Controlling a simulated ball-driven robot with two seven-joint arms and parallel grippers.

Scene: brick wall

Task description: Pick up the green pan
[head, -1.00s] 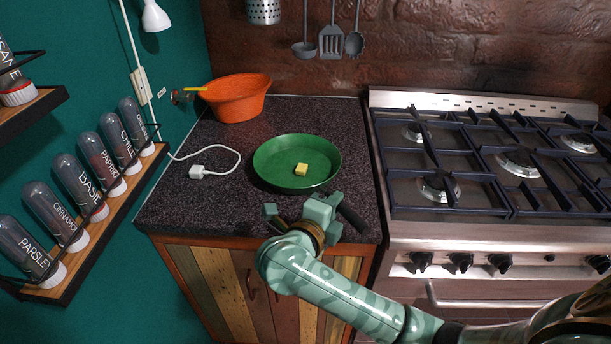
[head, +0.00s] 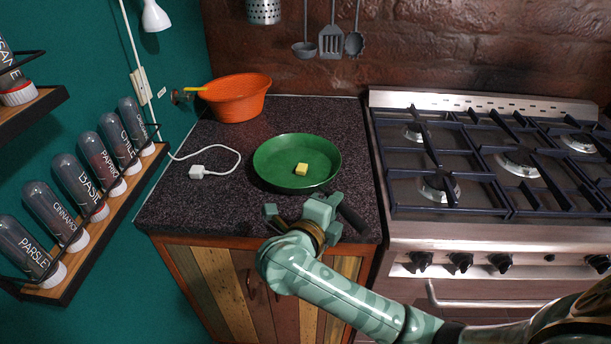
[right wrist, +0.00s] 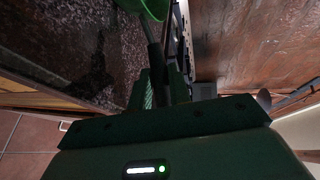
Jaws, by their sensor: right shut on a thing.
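In the right wrist view, the pan's green edge (right wrist: 156,8) shows at the top, and the handle (right wrist: 157,60) runs down between the fingers of my right gripper (right wrist: 163,86). The right gripper is shut on the handle. The pan appears level; I cannot tell whether it is clear of the counter. My left gripper is not in view.
A gas stove (head: 500,165) stands right of the counter (head: 215,215). An orange basket (head: 237,100) is at the back left, with a white plug and cable (head: 198,172) in front of it. Spice racks (head: 100,225) line the left wall. Utensils (head: 331,42) hang behind.

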